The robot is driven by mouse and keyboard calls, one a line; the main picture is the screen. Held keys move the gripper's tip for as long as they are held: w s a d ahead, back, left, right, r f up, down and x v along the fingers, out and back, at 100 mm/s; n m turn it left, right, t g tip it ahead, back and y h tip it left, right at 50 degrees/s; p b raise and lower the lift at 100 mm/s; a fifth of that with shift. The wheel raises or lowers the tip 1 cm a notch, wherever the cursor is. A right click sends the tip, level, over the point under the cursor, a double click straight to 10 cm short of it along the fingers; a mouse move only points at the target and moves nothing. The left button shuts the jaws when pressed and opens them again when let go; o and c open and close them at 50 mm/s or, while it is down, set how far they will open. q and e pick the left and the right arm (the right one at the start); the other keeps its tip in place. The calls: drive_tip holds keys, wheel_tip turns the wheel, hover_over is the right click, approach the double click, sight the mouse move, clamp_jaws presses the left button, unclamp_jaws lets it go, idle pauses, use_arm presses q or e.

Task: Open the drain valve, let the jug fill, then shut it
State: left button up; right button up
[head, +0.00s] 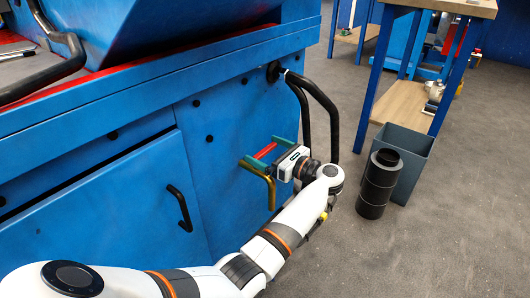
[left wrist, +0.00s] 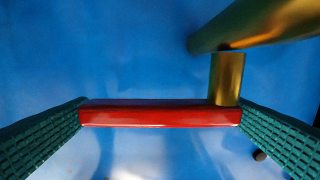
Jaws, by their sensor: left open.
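The red valve handle (head: 266,150) is a short bar on the blue machine's front panel. A brass pipe (head: 271,192) bends downward beside it. My left gripper (head: 259,149) is open at the handle, its green fingers on either side. In the left wrist view the red handle (left wrist: 160,115) lies level across the gap between the fingers, its ends close to both; I cannot tell whether they touch. The brass valve stem (left wrist: 227,78) rises behind its right end, with the brass pipe (left wrist: 262,22) above. I see no jug. My right gripper is not in view.
The blue machine (head: 90,160) fills the left, with a black door handle (head: 180,208) and a black hose (head: 328,105) near the arm. A grey bin (head: 408,150) and a black cylinder (head: 378,183) stand right, before a workbench (head: 400,100). Floor between is clear.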

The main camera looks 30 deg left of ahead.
use_arm(q)
drive_tip(key=shift+a, duration=0.45)
drive_tip(key=shift+c, duration=0.2)
drive_tip(key=c, duration=1.2)
drive_tip(key=shift+o, duration=0.2)
